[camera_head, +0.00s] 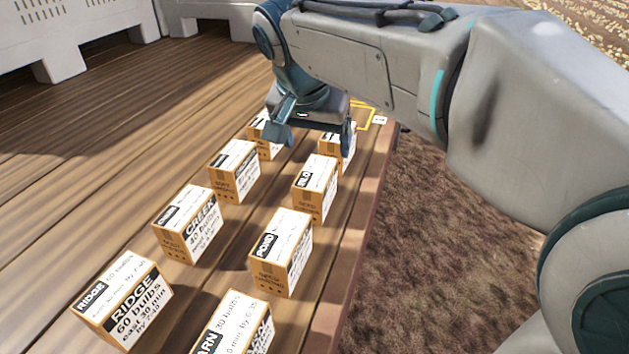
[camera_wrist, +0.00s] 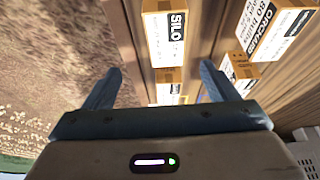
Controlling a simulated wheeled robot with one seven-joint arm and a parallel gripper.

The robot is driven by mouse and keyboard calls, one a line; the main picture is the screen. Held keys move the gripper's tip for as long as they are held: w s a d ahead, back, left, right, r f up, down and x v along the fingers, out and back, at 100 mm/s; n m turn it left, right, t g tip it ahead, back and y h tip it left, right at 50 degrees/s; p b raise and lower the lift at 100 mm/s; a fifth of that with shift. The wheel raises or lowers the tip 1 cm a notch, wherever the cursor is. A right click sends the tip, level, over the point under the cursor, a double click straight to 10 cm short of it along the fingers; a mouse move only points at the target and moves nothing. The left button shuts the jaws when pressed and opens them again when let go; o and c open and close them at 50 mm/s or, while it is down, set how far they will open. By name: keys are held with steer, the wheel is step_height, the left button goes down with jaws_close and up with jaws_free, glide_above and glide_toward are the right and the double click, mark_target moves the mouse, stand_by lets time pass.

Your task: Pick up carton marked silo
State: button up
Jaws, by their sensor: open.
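The carton marked SILO is a small brown box with a white top label and black name band. In the wrist view the SILO carton (camera_wrist: 165,30) is at the top, ahead of the fingers, cut by the frame edge. In the head view the carton whose band seems to read SILO (camera_head: 315,185) stands upright in the right row, beyond the POND carton. My gripper (camera_head: 313,140) is open and empty, pointing down over the far end of the rows. Its two fingers also show in the wrist view (camera_wrist: 158,72), apart from the SILO carton.
The right row also holds POND (camera_head: 283,250), BARN (camera_head: 235,325) and a carton partly hidden by my gripper (camera_head: 338,147). The left row has RIDGE (camera_head: 122,300), CREEK (camera_head: 188,222) and others. A deck edge drops to soil at right. Open planks lie left.

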mark_target(315, 173)
steer(key=x, duration=0.8)
steer(key=shift+w+a+f, duration=0.15)
steer(key=x, duration=0.4)
steer(key=shift+a+f+p, duration=0.2)
steer(key=shift+a+p, duration=0.1)
steer(key=shift+a, duration=0.05)
steer(key=shift+w+d+f, duration=0.1)
steer(key=shift+f, duration=0.35)
steer(key=shift+f+b, duration=0.25)
steer(key=shift+b, duration=0.15)
steer(key=c, duration=1.3)
steer(key=shift+c, duration=0.4)
steer(key=shift+r+p, duration=0.25)
steer(key=shift+p, duration=0.05)
